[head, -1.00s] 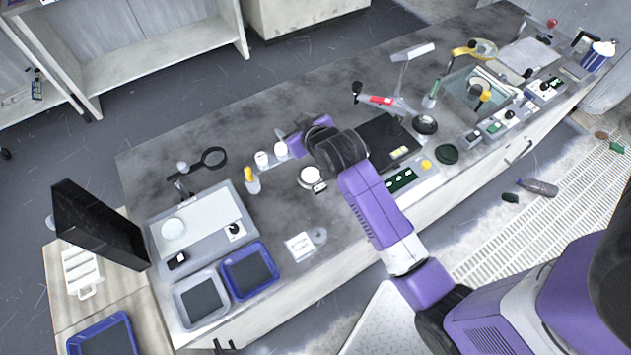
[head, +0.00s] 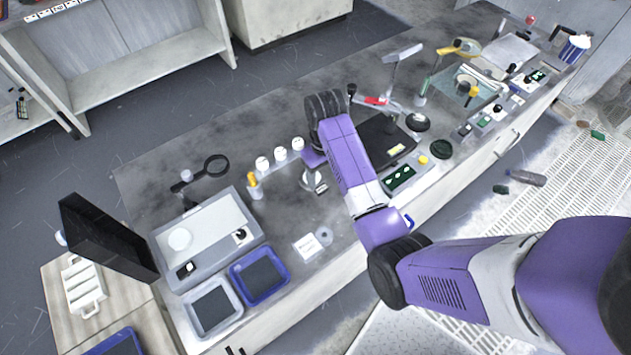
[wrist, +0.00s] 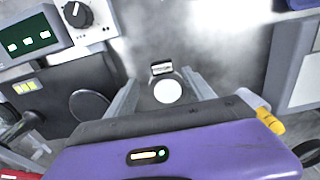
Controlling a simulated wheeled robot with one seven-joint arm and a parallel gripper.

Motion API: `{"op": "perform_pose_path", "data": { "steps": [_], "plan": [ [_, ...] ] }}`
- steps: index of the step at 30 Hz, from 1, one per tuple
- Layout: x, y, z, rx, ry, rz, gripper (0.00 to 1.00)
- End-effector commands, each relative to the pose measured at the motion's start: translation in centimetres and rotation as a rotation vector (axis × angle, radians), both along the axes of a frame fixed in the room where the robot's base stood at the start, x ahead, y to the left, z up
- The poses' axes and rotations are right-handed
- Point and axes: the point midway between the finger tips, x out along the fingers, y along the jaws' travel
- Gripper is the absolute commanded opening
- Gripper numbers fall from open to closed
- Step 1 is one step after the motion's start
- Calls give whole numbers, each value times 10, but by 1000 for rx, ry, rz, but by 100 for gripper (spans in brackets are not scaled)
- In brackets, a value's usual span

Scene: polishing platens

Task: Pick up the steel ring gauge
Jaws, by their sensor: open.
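A round steel piece with a pale round face, which looks like the ring gauge (wrist: 168,91), lies on the grey bench top in the wrist view. A small dark-faced block (wrist: 162,68) sits right beside it. In the head view the ring gauge (head: 310,181) is partly hidden under my gripper (head: 314,160). In the wrist view my gripper (wrist: 160,80) is open, with one finger to each side of the ring gauge. The fingers appear apart from it, and nothing is held. The exact height above the bench is hard to tell.
Several small white containers (head: 280,154) and a yellow-topped bottle (head: 254,187) stand left of my gripper. A black plate (head: 378,140) and a green-screened box (head: 399,177) lie to its right. A white card (head: 308,247) lies nearer the front edge. The bench left of the gauge is partly clear.

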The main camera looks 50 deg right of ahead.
Motion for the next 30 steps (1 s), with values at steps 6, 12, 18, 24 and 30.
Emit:
{"op": "perform_pose_path", "data": {
  "steps": [6, 12, 18, 24, 30],
  "plan": [
    [1, 4, -27, 2, 2, 0, 62],
    [2, 4, -49, 0, -1, 0, 62],
    [2, 4, -51, -1, -2, 0, 62],
    [2, 4, -51, -1, -2, 0, 34],
    [2, 4, -51, -1, -2, 0, 0]
  ]
}}
